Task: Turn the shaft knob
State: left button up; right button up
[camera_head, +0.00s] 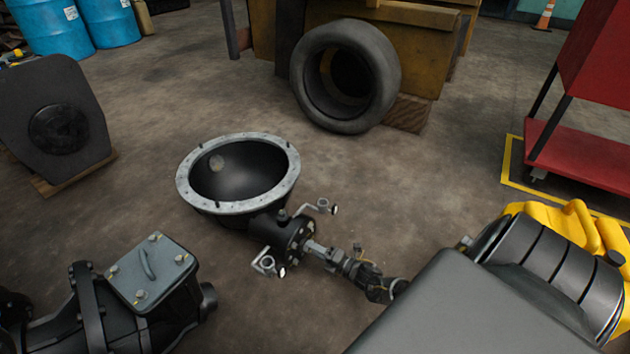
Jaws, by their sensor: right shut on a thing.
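The shaft knob (313,247) is a small light-grey piece on the end of a black flanged housing (283,231). The housing joins a large dark bowl-shaped casing with a pale bolted rim (238,207) on the floor. My right gripper (322,252) comes in from the lower right and is shut on the knob, in line with the housing. The fingertips partly cover the knob, so its turn angle is hard to tell. My left gripper is not in view.
Two small grey levers stick out of the housing (320,207) (267,265), close to my right gripper. A black part with a bolted grey plate (150,272) stands lower left. A tyre (378,65) stands behind. Open floor (440,190) lies right of the casing.

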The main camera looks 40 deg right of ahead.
jog(key=m, duration=0.5)
jog(key=shift+d+m, duration=0.1)
jog(key=shift+m, duration=0.2)
jog(key=m, duration=0.3)
jog(key=shift+m, duration=1.2)
jog(key=o, duration=1)
